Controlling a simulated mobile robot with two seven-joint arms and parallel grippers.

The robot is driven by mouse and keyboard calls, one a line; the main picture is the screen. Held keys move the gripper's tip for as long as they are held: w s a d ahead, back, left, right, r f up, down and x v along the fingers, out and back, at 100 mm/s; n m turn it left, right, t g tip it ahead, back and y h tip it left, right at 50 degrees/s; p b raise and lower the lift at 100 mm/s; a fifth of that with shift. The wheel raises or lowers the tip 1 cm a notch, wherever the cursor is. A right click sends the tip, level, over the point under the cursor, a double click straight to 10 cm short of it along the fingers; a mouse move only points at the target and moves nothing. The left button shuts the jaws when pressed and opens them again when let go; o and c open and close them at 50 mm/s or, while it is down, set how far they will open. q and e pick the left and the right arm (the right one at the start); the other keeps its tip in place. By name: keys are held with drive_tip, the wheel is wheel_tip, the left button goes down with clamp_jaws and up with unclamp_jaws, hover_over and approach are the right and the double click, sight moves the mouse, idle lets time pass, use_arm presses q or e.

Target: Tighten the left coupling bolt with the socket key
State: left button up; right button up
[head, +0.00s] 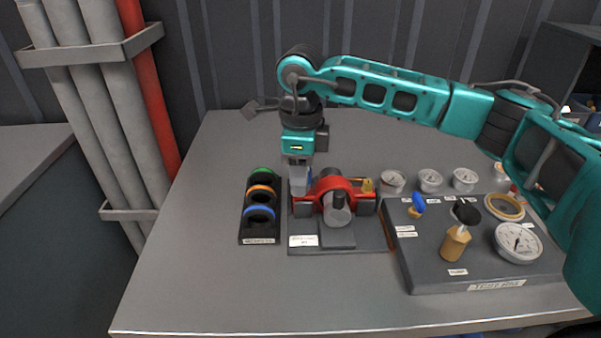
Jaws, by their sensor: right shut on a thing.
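The red pump coupling (332,183) stands on a dark base plate (340,246) in the middle of the table. A brass coupling bolt (367,187) shows on its right side. The left bolt is hidden behind my right gripper. My right gripper (300,180) points straight down over the left side of the coupling. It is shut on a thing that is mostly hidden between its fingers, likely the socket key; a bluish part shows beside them. I cannot tell whether this thing touches the left bolt. My left gripper is out of view.
A dark holder (260,240) with green, orange and blue rings stands left of the coupling. A test rig panel (430,280) with a brass valve (456,243), a blue handle (418,203) and several gauges stands right. The table's front and left are clear.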

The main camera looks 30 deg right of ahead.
drive_tip(key=m, duration=0.4)
drive_tip(key=shift+m, duration=0.4)
drive_tip(key=shift+m+p, duration=0.35)
drive_tip(key=shift+m, duration=1.85)
